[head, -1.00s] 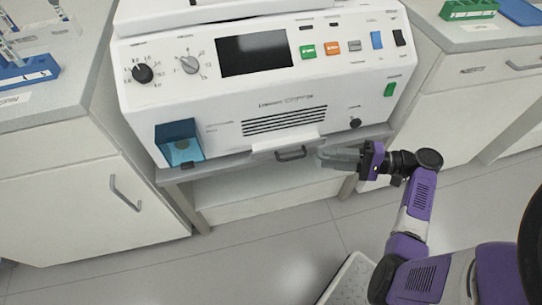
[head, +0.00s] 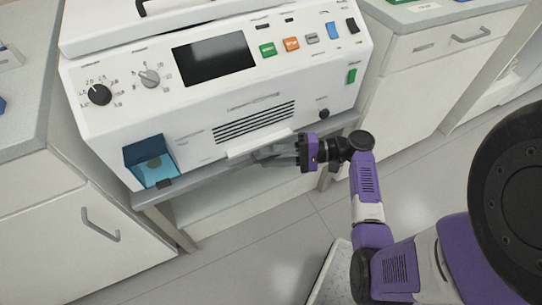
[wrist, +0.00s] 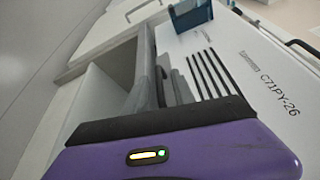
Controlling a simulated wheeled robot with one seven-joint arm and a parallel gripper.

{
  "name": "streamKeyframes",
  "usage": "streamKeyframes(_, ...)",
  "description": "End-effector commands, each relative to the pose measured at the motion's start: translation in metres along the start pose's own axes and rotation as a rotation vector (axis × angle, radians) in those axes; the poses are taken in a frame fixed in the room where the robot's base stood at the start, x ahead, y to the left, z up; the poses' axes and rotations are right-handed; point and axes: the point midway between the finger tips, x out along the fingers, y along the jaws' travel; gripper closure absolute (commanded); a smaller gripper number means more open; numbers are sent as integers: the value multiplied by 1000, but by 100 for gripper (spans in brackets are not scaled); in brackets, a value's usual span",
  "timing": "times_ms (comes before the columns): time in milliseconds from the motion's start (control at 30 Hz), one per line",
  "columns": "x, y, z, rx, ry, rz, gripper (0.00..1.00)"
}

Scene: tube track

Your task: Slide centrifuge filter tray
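The filter tray (head: 258,143) is a white strip below the black vent slots on the front of the white centrifuge (head: 200,107). My gripper (head: 262,156) is at the tray's front, its grey fingers pointing left over the place of the dark tray handle. The fingers mostly hide the handle in the head view. In the wrist view the fingers (wrist: 178,88) sit close against the centrifuge front, beside the vent slots. I cannot tell whether they are around the handle or only beside it, nor how far apart they are.
A blue translucent box (head: 150,162) sticks out of the centrifuge's lower left front. The grey bench edge (head: 205,182) runs just below the tray, with an open white recess under it. White cabinets stand on both sides.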

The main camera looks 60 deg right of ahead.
Motion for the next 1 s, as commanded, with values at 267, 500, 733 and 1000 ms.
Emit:
streamKeyframes(267, 0, 0, 0, 0, 0, 0, 89)
streamKeyframes(500, 0, 0, 0, 0, 0, 0, 100)
streamKeyframes(733, 0, 0, 0, 0, 0, 1, 100)
streamKeyframes(1000, -1, 0, 0, 1, 1, 1, 100)
